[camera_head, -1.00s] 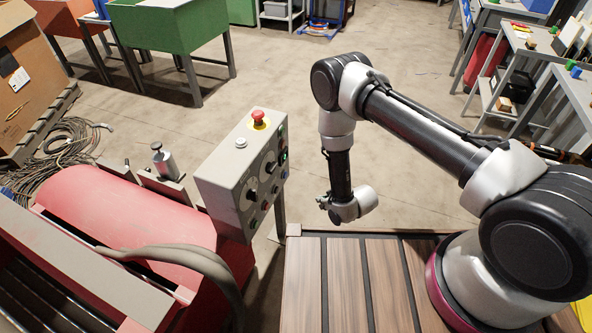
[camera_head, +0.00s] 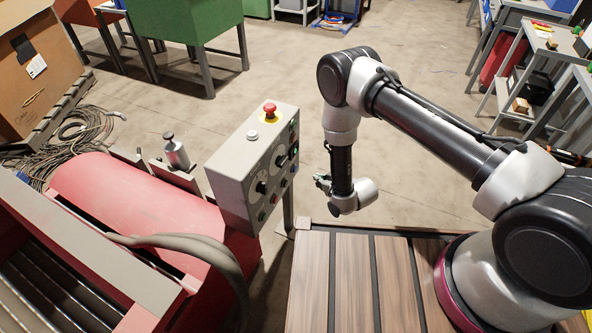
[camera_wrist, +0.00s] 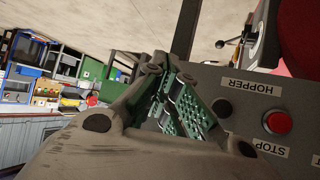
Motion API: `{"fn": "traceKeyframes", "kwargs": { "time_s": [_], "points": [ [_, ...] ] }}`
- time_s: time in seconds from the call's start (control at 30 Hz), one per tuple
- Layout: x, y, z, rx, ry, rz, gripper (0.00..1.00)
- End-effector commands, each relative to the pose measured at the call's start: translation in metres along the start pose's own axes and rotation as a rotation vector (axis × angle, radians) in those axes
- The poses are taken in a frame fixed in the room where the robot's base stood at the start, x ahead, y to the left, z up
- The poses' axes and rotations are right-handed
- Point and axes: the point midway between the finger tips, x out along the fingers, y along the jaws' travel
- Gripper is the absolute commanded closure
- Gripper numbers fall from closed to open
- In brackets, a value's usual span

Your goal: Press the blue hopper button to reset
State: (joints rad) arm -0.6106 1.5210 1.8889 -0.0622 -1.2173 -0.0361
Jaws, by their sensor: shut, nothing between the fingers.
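The grey control box (camera_head: 240,172) stands on a post left of my arm. Its face carries knobs and small buttons. In the wrist view its dark face (camera_wrist: 290,95) shows a HOPPER label (camera_wrist: 253,87), a dark round button (camera_wrist: 222,107) below it, and a red button (camera_wrist: 277,122) above a STOP label. I cannot make out a clearly blue button; the dark one's colour is uncertain. My gripper (camera_wrist: 190,105), with green ribbed pads, is shut and empty, its tips close to the dark button in the picture; contact cannot be told. In the head view my gripper (camera_head: 321,183) is small, right of the box.
A red emergency button (camera_head: 269,109) and a white button (camera_head: 252,135) sit on top of the box. A red machine (camera_head: 140,205) with a thick hose (camera_head: 190,248) stands left. Open floor (camera_head: 300,75) lies behind the box.

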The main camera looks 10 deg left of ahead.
Motion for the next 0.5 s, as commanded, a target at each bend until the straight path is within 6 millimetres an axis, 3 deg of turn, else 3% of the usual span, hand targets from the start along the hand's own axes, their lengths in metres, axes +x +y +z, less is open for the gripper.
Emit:
{"fn": "traceKeyframes", "kwargs": {
  "time_s": [0.3, 0.5],
  "points": [
    [0.03, -0.022, -0.022, 0.0, 0.001, 0.0, 1.0],
    [0.038, -0.028, -0.028, 0.001, -0.001, 0.0, 1.0]
  ]
}}
